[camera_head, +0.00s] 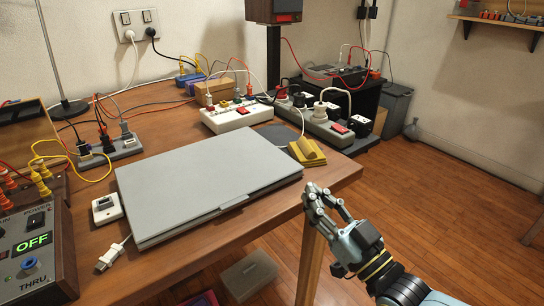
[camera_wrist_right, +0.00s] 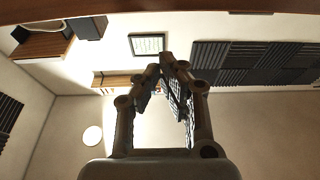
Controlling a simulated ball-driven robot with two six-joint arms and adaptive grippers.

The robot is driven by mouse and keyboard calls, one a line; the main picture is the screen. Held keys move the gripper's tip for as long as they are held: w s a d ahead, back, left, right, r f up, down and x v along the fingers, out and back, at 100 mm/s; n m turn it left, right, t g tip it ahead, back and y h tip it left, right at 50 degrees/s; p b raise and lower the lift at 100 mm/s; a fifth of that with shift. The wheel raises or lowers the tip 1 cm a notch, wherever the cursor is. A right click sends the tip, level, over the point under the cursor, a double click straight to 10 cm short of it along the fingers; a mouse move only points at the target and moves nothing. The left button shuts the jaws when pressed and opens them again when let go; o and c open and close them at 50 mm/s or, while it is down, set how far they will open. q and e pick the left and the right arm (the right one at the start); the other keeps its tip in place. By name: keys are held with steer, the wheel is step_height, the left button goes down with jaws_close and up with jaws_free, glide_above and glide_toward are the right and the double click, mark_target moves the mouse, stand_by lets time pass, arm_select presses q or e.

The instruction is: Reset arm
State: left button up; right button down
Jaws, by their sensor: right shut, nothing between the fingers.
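My right gripper (camera_head: 325,205) is off the table's right front edge, in front of the wooden table leg in the picture. Its fingers are shut with nothing between them. In the right wrist view the closed fingers (camera_wrist_right: 163,68) point toward the far wall and ceiling area, with no object at the tips. My right arm comes in from the lower right. My left gripper and arm are not in view.
A closed grey laptop (camera_head: 208,182) lies on the wooden table (camera_head: 185,262). A control box showing OFF (camera_head: 32,243) stands at left. Open wooden floor (camera_head: 460,215) lies to the right.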

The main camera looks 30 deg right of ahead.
steer(key=s+f+g, duration=0.4)
steer(key=f, duration=0.6)
steer(key=s+f+g+h, duration=0.1)
steer(key=s+f+g, duration=0.25)
steer(key=f, duration=0.65)
steer(key=s+f+g, duration=0.3)
steer(key=s+f, duration=0.2)
steer(key=f, duration=0.6)
steer(key=s+f+g, duration=0.5)
steer(key=s+f, duration=0.1)
steer(key=s, duration=0.6)
steer(key=s+f+g, duration=0.5)
steer(key=s+f, duration=0.1)
steer(key=s, duration=0.7)
steer(key=shift+s+a, duration=0.15)
